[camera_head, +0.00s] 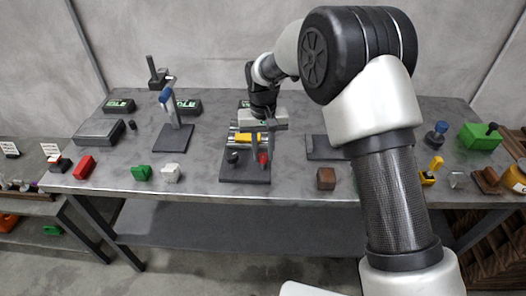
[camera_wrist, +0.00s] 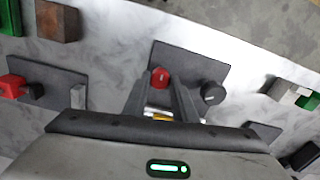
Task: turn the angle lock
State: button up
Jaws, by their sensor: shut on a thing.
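A dark base plate (camera_head: 240,178) on the table carries a twin-barrel fixture with yellow barrels (camera_head: 243,137). A red knob (camera_head: 263,159) is at its front right and a black knob (camera_head: 233,157) at its front left. My gripper (camera_head: 263,149) reaches down over the fixture from behind. In the wrist view, my gripper (camera_wrist: 161,84) has its fingertips on either side of the red knob (camera_wrist: 160,76), shut on it. The black knob (camera_wrist: 213,93) stands free to the right of the fingers there. My gripper body hides much of the barrels.
A plate with a blue-handled lever (camera_head: 169,108) stands to the left. Green (camera_head: 141,173) and white (camera_head: 171,173) blocks lie at the front left. A brown block (camera_head: 326,179) lies right of the fixture. The front table strip between fixture and white block is clear.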

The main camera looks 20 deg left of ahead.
aim_at(263, 155)
jog(key=o, duration=1)
jog(key=shift+o, duration=0.2)
notch_tip(263, 155, up, 18)
jog(key=p, duration=0.1)
jog(key=shift+f, duration=0.25)
